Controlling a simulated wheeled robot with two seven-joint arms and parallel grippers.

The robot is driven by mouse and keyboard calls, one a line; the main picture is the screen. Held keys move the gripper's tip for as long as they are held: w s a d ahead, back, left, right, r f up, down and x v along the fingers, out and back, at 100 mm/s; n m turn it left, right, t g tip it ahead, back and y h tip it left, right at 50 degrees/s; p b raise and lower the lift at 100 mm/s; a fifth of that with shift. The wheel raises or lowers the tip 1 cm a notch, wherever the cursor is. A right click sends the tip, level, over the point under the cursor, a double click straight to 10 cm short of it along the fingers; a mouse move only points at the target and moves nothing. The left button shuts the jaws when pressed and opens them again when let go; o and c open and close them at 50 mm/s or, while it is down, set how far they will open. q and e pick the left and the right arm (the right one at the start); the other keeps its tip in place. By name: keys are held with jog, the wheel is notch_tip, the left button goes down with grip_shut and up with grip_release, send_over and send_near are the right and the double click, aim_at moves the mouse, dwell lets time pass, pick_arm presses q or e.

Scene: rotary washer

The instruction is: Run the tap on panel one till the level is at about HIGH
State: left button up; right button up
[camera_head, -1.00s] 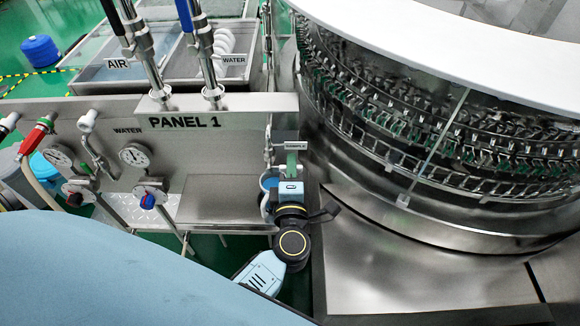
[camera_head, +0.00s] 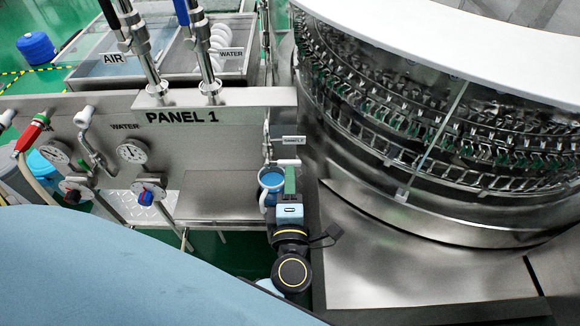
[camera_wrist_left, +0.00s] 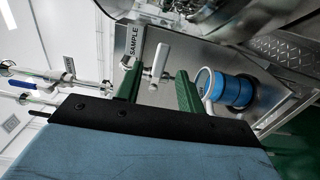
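The sample tap stands at the right end of panel one (camera_head: 230,125), under a small label plate (camera_head: 293,140). Its white handle (camera_head: 288,162) also shows in the left wrist view (camera_wrist_left: 160,60). A blue mug (camera_head: 271,180) with a white handle is below and left of the tap; it also shows in the left wrist view (camera_wrist_left: 228,88). Its liquid level cannot be read. My left gripper (camera_head: 290,172) is just on the near side of the tap handle. My right gripper is not in view.
A steel shelf (camera_head: 218,205) is left of the mug. The round washer (camera_head: 440,210) with its glass wall stands close on the right. Gauges (camera_head: 132,151) and a blue-knobbed valve (camera_head: 146,197) are on the panel's left part.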

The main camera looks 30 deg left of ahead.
pick_arm(q)
jog(key=v, duration=0.7)
jog(key=shift+s+b, duration=0.2)
jog(key=shift+b, duration=0.1)
jog(key=shift+d+f, duration=0.1)
jog(key=shift+d, duration=0.05)
jog(key=d+f+m+h, duration=0.5)
jog(key=f+m+h, duration=0.2)
jog(key=f+m, duration=0.5)
jog(key=s+a+f+m+g+h, duration=0.1)
jog(key=s+f+m+g+h, duration=0.2)
jog(key=f, duration=0.6)
jog(key=s+f+m+g+h, duration=0.1)
jog(key=s+f+m+g, duration=0.3)
jog(key=f, duration=0.6)
jog(key=s+a+f+m+g+y, duration=0.1)
jog(key=s+a+f+m+g, duration=0.2)
jog(key=s+a+f, duration=0.4)
jog(key=s+a+f+m+g+y, duration=0.1)
jog(key=s+a+f+m+g, duration=0.3)
jog(key=s, duration=0.9)
jog(key=a+f+g, duration=0.1)
jog(key=a+f, duration=0.1)
jog(key=a, duration=0.1)
jog(key=shift+s+a+f+y, duration=0.3)
jog(key=shift+s+f+y, duration=0.05)
jog(key=shift+y, duration=0.05)
